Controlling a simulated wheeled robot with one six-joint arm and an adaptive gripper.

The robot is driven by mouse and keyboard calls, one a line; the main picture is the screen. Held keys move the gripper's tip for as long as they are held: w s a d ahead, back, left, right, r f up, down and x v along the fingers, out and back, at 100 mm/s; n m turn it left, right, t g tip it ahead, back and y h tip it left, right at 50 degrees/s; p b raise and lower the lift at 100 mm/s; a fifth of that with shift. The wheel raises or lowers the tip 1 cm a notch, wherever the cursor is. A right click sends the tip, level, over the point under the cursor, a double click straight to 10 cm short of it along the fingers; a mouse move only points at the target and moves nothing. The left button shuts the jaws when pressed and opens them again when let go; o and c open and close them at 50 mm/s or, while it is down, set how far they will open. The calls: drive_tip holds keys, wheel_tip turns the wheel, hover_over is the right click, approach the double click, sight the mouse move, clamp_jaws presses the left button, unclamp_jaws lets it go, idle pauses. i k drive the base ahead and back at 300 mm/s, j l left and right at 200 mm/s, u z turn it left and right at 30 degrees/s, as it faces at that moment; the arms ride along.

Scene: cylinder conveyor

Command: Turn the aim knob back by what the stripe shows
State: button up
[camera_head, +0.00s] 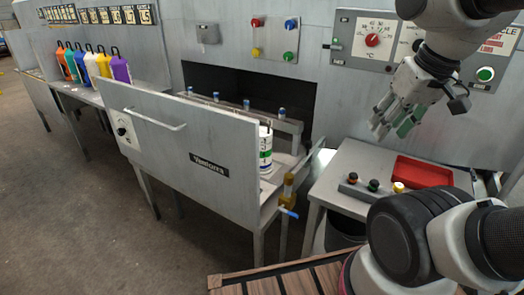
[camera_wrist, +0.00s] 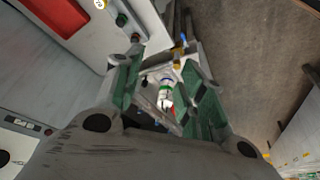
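My gripper (camera_head: 394,122) is in the air above the small side table, to the right of the conveyor opening. In the wrist view its green-padded fingers stand apart with nothing held between them. A white cylinder (camera_head: 265,158) with green and blue bands stands upright on the conveyor; it also shows beyond the fingers in the wrist view (camera_wrist: 166,90). A red knob (camera_head: 372,40) sits on a scaled wall panel, left of my arm. Another dark round knob (camera_head: 121,131) is on the drawer-like front panel. I cannot tell which is the aim knob.
The side table (camera_head: 352,160) holds a red tray (camera_head: 424,171) and black, green and yellow buttons. A grey front panel with a handle (camera_head: 155,122) screens part of the conveyor. Several coloured bottles (camera_head: 103,65) stand at the left. A wooden slatted surface (camera_head: 285,284) is near me.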

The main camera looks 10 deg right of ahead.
sight(121, 132)
drive_tip(key=i+j, duration=0.2)
drive_tip(key=j, duration=0.25)
drive_tip(key=i+j+u, duration=0.1)
drive_tip(key=j, duration=0.3)
drive_tip(key=i+j, duration=0.25)
drive_tip(key=j, duration=0.2)
drive_tip(key=i+j, duration=0.2)
drive_tip(key=j, duration=0.2)
drive_tip(key=i+j+u, duration=0.1)
drive_tip(key=j, duration=0.3)
drive_tip(key=i+j, duration=0.25)
drive_tip(key=i, duration=0.25)
drive_tip(key=i+j+u, duration=0.1)
drive_tip(key=i, duration=0.35)
drive_tip(key=j, duration=0.1)
